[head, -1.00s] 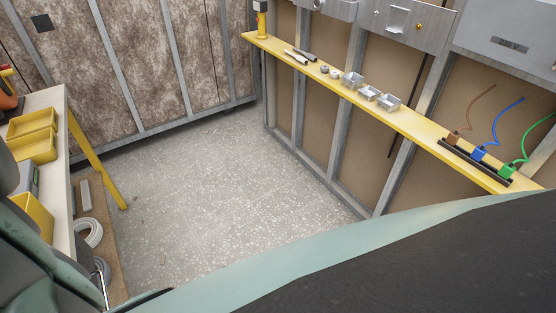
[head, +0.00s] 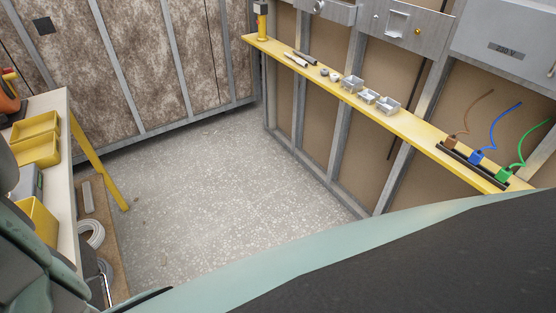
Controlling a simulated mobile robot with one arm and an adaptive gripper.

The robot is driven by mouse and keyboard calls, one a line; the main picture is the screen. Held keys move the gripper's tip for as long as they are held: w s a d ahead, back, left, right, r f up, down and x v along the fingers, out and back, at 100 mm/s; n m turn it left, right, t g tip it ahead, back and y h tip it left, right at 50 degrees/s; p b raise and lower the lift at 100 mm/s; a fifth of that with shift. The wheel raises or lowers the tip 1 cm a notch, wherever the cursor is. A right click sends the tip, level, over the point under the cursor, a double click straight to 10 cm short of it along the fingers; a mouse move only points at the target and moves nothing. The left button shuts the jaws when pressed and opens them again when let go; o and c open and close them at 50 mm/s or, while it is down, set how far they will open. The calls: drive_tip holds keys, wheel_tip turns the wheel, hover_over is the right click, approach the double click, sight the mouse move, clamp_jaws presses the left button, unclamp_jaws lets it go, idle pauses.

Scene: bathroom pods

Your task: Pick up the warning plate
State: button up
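No plate that I can surely name as the warning plate shows. A small dark label (head: 506,50) that seems to read "220 V" is on the front of the grey box (head: 490,22) at the upper right. On the yellow shelf (head: 420,130) lie small metal boxes (head: 369,97), two slim tools (head: 298,59) and a few small round parts; none is clearly a plate. My gripper is not clearly in view; only green and dark parts of my own body show at the lower left and along the bottom.
A workbench (head: 68,205) with yellow bins (head: 38,150) stands at the left. A cable coil (head: 91,234) lies below it. Brown, blue and green wires (head: 497,141) rise from blocks on the shelf's right end. The speckled floor (head: 210,190) between is clear.

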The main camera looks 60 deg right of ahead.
drive_tip(key=c, duration=1.1)
